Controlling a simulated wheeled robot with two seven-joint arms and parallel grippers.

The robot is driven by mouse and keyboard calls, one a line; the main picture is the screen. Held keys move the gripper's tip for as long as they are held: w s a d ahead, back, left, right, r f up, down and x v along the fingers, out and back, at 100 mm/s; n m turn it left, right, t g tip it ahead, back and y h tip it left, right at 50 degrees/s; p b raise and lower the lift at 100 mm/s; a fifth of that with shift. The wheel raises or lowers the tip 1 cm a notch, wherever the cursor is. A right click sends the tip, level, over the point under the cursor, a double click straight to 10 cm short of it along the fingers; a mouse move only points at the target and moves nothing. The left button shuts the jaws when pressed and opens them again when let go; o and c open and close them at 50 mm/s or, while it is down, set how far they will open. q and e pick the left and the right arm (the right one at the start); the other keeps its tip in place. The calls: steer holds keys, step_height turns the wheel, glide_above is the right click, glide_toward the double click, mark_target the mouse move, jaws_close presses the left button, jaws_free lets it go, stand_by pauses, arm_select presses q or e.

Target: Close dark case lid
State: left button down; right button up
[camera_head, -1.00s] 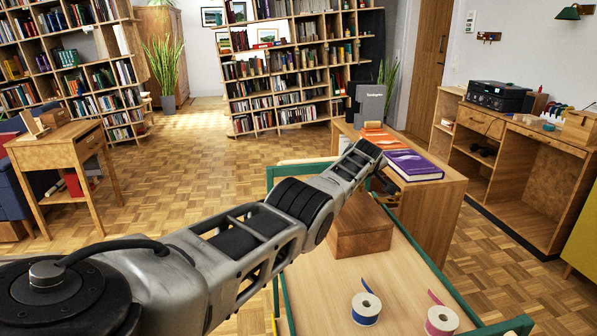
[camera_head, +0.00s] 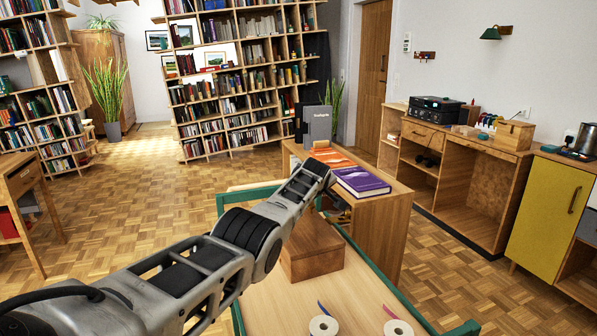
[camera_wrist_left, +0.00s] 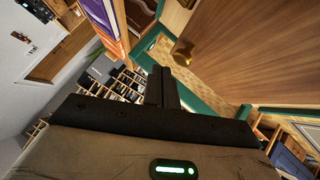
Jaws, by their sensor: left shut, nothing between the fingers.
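The dark brown wooden case (camera_head: 313,262) sits on the light top of the green-edged cart in the head view. Its upper face looks flat there, and my arm hides its far left part. In the left wrist view a large wooden face of the case (camera_wrist_left: 245,50) with a round brass fitting (camera_wrist_left: 183,52) fills the upper right. My left gripper (camera_head: 343,209) is beyond the case's far edge in the head view. Its dark fingers (camera_wrist_left: 165,87) are shut and empty, close to the wooden face; I cannot tell whether they touch it. My right gripper is not in view.
Two ribbon spools (camera_head: 323,326) lie on the cart top near the front. Open parquet floor (camera_head: 445,265) lies to the right.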

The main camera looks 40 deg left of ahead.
arm_select(q)
steer(key=s+d+r+p, duration=0.1)
steer(key=d+r, duration=0.2)
steer(key=r, duration=0.1)
steer(key=s+d+r+p, duration=0.1)
steer(key=s+d+r, duration=0.1)
steer(key=r, duration=0.3)
steer(key=shift+s+d+r, duration=0.25)
steer(key=shift+d, duration=0.3)
